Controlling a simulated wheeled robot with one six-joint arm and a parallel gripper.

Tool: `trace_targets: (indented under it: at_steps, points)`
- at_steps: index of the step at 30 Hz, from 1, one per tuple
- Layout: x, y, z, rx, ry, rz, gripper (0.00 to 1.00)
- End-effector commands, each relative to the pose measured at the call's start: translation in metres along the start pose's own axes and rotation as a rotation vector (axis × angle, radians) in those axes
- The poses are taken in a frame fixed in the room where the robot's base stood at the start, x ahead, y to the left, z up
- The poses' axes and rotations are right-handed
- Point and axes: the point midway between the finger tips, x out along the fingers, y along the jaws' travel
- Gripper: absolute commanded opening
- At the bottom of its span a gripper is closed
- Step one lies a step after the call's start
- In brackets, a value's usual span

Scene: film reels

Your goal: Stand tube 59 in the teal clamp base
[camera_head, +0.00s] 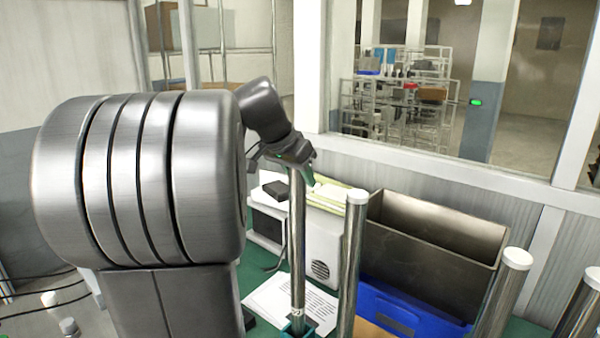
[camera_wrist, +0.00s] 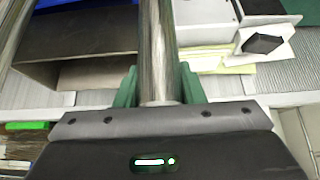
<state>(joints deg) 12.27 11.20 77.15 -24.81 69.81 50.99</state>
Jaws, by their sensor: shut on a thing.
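A shiny metal tube (camera_head: 297,235) stands about upright in the head view, with a small label too small to read near its lower end. My gripper (camera_head: 301,174) is shut on its upper end. In the wrist view the green fingers of my gripper (camera_wrist: 158,88) close on both sides of the tube (camera_wrist: 157,45). The teal clamp base (camera_head: 299,331) shows at the bottom edge of the head view, partly cut off. The tube's lower end meets the base in the picture; I cannot tell whether it is inside or just above.
Another capped metal tube (camera_head: 352,262) stands close on the right, and others (camera_head: 502,292) stand farther right. Behind are an open dark bin (camera_head: 440,248), a blue tray (camera_head: 405,318) and a white box (camera_head: 323,252). A printed sheet (camera_head: 262,300) lies on the green surface.

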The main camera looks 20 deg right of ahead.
Motion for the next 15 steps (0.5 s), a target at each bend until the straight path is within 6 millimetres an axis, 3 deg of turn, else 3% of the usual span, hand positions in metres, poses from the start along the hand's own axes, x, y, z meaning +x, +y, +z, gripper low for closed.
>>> trace_targets:
  at_steps: [6,15]
  points:
    - [0.018,0.0,0.011,0.0,0.002,-0.001,0.0]
    - [0.02,0.0,0.013,0.0,0.002,-0.001,0.0]
